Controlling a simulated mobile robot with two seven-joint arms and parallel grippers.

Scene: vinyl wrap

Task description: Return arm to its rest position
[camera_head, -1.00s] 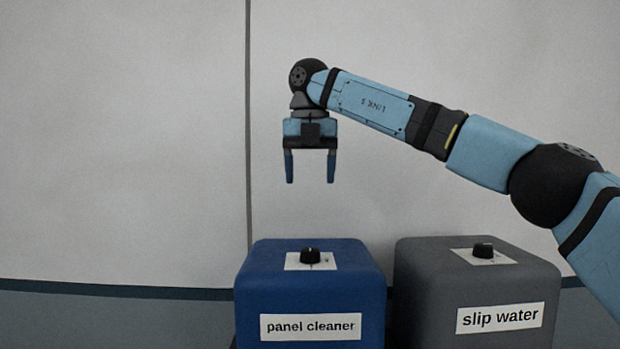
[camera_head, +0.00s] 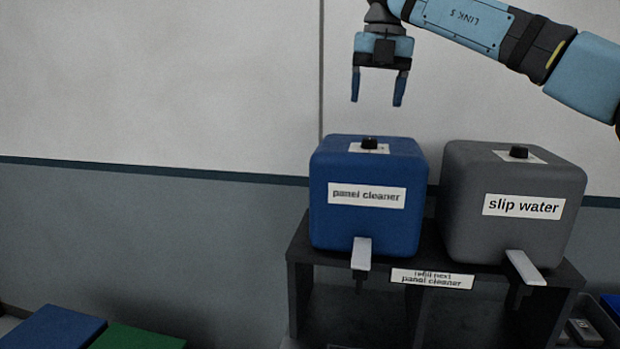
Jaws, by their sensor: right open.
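My right arm comes in from the right at the top of the head view. Its gripper (camera_head: 378,100) points down, open and empty, above the blue panel cleaner tank (camera_head: 330,225) and apart from it. The tank has a black knob on top and a pale lever tap at its front. The grey slip water tank (camera_head: 515,235) stands to its right with a like knob and tap. My left gripper is not in view.
Both tanks stand on a dark shelf stand (camera_head: 300,275) with a label reading "refill next panel cleaner" (camera_head: 432,279). A blue block (camera_head: 52,330) and a green one (camera_head: 135,338) lie at lower left. A blue-edged bin (camera_head: 605,318) is at lower right. The wall stands behind.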

